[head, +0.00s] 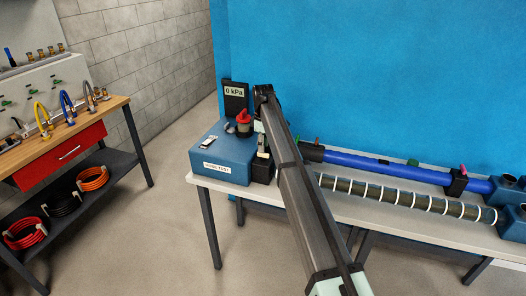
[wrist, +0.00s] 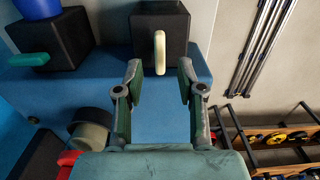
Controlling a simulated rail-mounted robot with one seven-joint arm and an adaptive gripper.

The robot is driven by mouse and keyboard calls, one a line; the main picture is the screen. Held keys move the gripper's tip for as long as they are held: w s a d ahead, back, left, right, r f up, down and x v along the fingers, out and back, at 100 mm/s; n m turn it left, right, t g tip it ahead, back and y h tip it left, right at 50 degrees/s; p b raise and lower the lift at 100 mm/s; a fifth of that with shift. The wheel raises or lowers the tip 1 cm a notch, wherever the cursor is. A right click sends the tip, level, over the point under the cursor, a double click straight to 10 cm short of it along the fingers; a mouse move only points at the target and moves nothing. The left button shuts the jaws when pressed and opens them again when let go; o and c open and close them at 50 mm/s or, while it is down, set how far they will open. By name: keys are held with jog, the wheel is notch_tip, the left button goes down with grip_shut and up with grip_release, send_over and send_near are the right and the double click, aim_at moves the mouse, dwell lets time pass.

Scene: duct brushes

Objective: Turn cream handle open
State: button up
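The cream handle (wrist: 160,52) is a pale, rounded lever on the face of a black block (wrist: 172,22) in the wrist view. It points downward in the picture. My gripper (wrist: 160,72) is open, with one finger on each side of the handle's lower end. A gap shows between the handle and each finger, and I cannot tell whether the fingertips reach its depth.
In the wrist view, a green handle (wrist: 28,59) sits on another black block (wrist: 55,42) at upper left. In the head view, a 0 kPa display (head: 235,91) and red knob (head: 243,118) stand by the test box. A blue pipe (head: 370,166) runs right along the bench.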

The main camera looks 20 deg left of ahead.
notch_tip(320, 180, up, 8)
jog(key=shift+r, duration=0.15)
dwell(0.5)
jog(key=s+d+f+m+y+p, duration=0.1)
jog(key=s+d+f+m+y, duration=0.1)
jog(key=s+d+f, duration=0.5)
jog(key=s+d+f+m+g, duration=0.1)
jog(key=s+d+f+m, duration=0.2)
jog(key=s+d+f, duration=0.8)
jog(key=s+d+f+m+g+h, duration=0.1)
jog(key=s+d+f+m, duration=0.25)
jog(key=d+f, duration=0.85)
jog(key=s+d+f+m, duration=0.3)
jog(key=s+d+f, duration=0.5)
jog(key=f, duration=0.8)
jog(key=s+d+f+m+g, duration=0.1)
jog(key=s+d+f+m, duration=0.1)
jog(key=s, duration=0.9)
jog(key=s+d+f+m+g, duration=0.2)
jog(key=s+d+f, duration=0.2)
jog(key=s+d, duration=0.3)
jog(key=s+d+f+m+g+h+b, duration=0.1)
jog(key=s+d+f+m, duration=0.2)
jog(key=s, duration=1.3)
jog(key=shift+d+f+g, duration=0.4)
jog(key=shift+d+f, duration=0.1)
jog(key=shift+d, duration=0.7)
